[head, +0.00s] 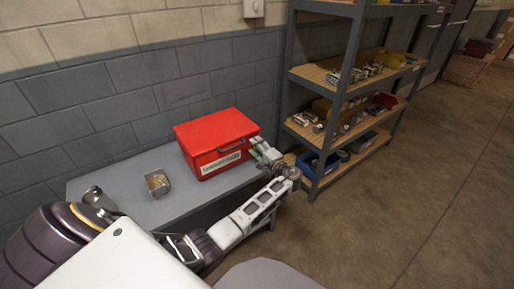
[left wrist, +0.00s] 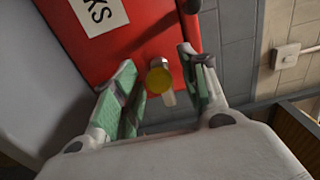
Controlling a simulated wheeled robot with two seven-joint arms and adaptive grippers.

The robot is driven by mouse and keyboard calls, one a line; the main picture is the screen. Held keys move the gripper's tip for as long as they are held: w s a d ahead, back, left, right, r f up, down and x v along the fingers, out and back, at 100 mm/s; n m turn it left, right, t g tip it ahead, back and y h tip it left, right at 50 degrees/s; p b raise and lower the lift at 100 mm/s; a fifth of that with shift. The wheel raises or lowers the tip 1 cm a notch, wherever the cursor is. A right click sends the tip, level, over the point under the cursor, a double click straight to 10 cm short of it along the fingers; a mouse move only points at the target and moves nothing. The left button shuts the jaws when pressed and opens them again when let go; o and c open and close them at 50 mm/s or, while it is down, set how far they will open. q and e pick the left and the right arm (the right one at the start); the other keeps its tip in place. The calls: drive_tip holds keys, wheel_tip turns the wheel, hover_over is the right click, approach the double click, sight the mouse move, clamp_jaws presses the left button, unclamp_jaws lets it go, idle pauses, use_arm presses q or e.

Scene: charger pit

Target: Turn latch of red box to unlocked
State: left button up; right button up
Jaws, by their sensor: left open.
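The red box (head: 212,132) sits shut on the grey table, with a dark handle and a white label on its front. In the left wrist view the red box (left wrist: 100,52) fills the upper middle. Its latch (left wrist: 159,79), a yellow round piece with a small metal part, shows on the front. My left gripper (head: 260,150) is at the right end of the box's front. In the left wrist view its green-padded fingers (left wrist: 158,60) are open, one on each side of the latch, with gaps showing. In the head view the gripper hides the latch. My right gripper is not in view.
The grey table (head: 190,210) holds a metal container (head: 157,183) with small contents and a shiny metal object (head: 95,196) at left. A brick wall stands behind. A shelf rack (head: 345,90) with parts and bins is close to the right. Open floor lies further right.

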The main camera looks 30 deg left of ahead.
use_arm(q)
drive_tip(key=shift+d, duration=0.15)
drive_tip(key=v, duration=1.1)
drive_tip(key=shift+s+d, duration=0.15)
drive_tip(key=shift+d, duration=0.15)
drive_tip(key=shift+f, duration=0.1)
